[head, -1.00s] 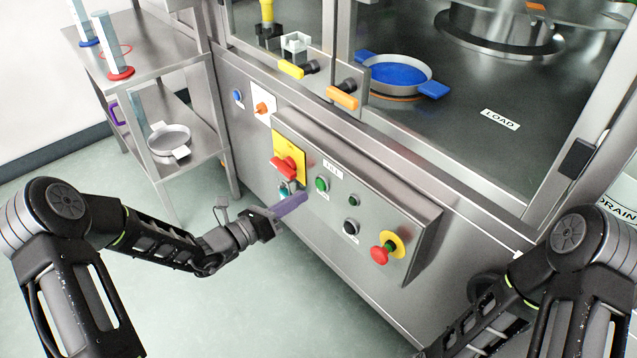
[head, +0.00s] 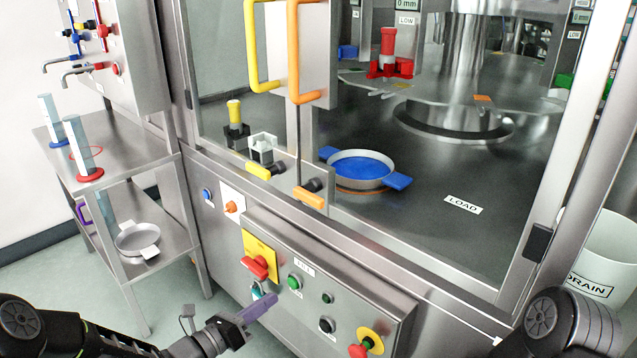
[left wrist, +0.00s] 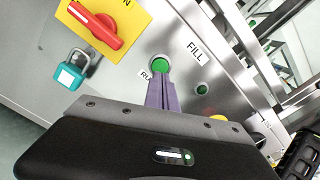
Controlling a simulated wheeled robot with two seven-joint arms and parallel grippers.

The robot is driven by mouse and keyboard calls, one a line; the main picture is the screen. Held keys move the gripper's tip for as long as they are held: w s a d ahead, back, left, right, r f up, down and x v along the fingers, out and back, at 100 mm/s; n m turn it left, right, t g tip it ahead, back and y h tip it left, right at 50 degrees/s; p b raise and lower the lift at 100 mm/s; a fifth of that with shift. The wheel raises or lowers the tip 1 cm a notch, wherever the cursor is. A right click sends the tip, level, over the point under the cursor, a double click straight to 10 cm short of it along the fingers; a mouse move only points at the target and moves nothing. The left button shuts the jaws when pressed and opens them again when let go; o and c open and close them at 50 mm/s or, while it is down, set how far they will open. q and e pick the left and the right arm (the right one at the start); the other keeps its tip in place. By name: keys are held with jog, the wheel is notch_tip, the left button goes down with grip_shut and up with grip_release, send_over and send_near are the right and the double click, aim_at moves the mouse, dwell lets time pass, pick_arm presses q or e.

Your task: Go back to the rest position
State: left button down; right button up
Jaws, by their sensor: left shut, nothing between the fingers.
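My left gripper (head: 258,307) is shut and empty, its purple fingers in front of the control panel (head: 378,310) of the steel machine. In the left wrist view its fingertips (left wrist: 160,82) appear just below the green button (left wrist: 160,64); I cannot tell whether they touch it. The red switch (head: 256,267) on its yellow plate and a teal padlock (left wrist: 70,74) are beside it. My right arm shows at the lower right of the head view, but its gripper is out of view.
A steel shelf cart (head: 122,167) stands at the left. A blue-filled pan (head: 362,168) sits inside the machine behind the yellow and orange door handles. A white drain bin (head: 608,250) stands at the right. Floor shows at the lower left.

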pick_arm(q)
jog(key=s+d+f+m+g+y, duration=0.2)
jog(key=s+f+m+g+y, duration=0.3)
jog(key=s+f+m, duration=0.85)
jog(key=s+d+f+m+g+y, duration=0.25)
jog(key=s+f+m+g, duration=0.55)
jog(key=s+f+m, duration=0.55)
jog(key=s+d+m, duration=0.4)
jog(key=d+m, duration=0.1)
jog(key=m, duration=0.1)
notch_tip(320, 180, up, 21)
jog(key=p, duration=2)
jog(key=shift+w+a+n, duration=0.25)
jog(key=shift+a+n, duration=0.15)
jog(key=shift+f, duration=0.1)
